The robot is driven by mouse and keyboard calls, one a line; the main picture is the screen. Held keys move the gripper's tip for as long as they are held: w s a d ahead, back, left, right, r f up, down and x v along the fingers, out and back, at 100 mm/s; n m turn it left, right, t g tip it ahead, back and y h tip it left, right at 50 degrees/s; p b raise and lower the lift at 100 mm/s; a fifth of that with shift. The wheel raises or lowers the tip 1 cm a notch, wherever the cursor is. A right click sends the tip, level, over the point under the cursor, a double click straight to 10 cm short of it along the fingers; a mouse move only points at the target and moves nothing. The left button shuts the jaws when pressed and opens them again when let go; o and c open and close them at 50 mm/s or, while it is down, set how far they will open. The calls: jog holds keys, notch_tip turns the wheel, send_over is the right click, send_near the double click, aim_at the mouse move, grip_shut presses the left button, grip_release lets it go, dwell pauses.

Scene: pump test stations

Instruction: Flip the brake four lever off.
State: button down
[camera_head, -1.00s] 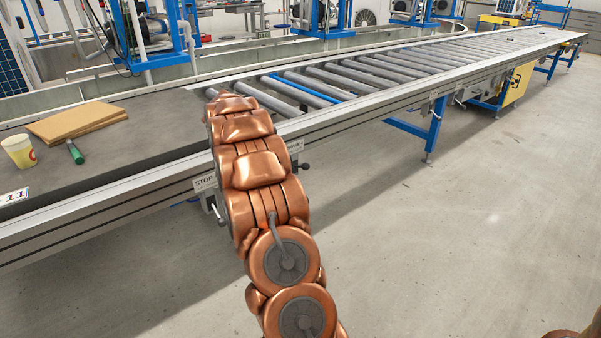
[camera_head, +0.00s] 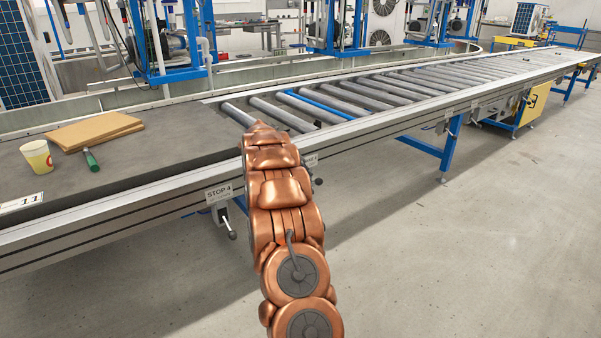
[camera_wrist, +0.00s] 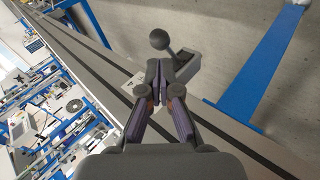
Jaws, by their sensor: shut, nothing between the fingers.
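In the wrist view a lever with a dark ball knob (camera_wrist: 159,40) stands out from a grey bracket (camera_wrist: 187,66) on the conveyor's side rail. My gripper (camera_wrist: 161,66) is shut and empty, its fingertips overlapping the lever's lower part in the picture. I cannot tell whether they touch it. A pale label beside it (camera_wrist: 134,84) is partly covered by the fingers and unreadable. In the head view a dark knob (camera_head: 318,181) shows just right of my arm, under a partly hidden label (camera_head: 311,160). My gripper is hidden behind the arm there.
A second lever (camera_head: 231,234) hangs left of my arm below a "STOP 4" label (camera_head: 219,194). The conveyor (camera_head: 130,195) carries a cup (camera_head: 37,157), cardboard (camera_head: 95,130) and a green-handled tool (camera_head: 91,160). A blue support leg (camera_head: 449,145) stands right; the floor in front is clear.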

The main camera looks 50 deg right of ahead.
aim_at(317, 180)
jog(key=shift+b+x, duration=0.75)
jog(key=shift+x, duration=2.2)
jog(key=shift+d, duration=0.1)
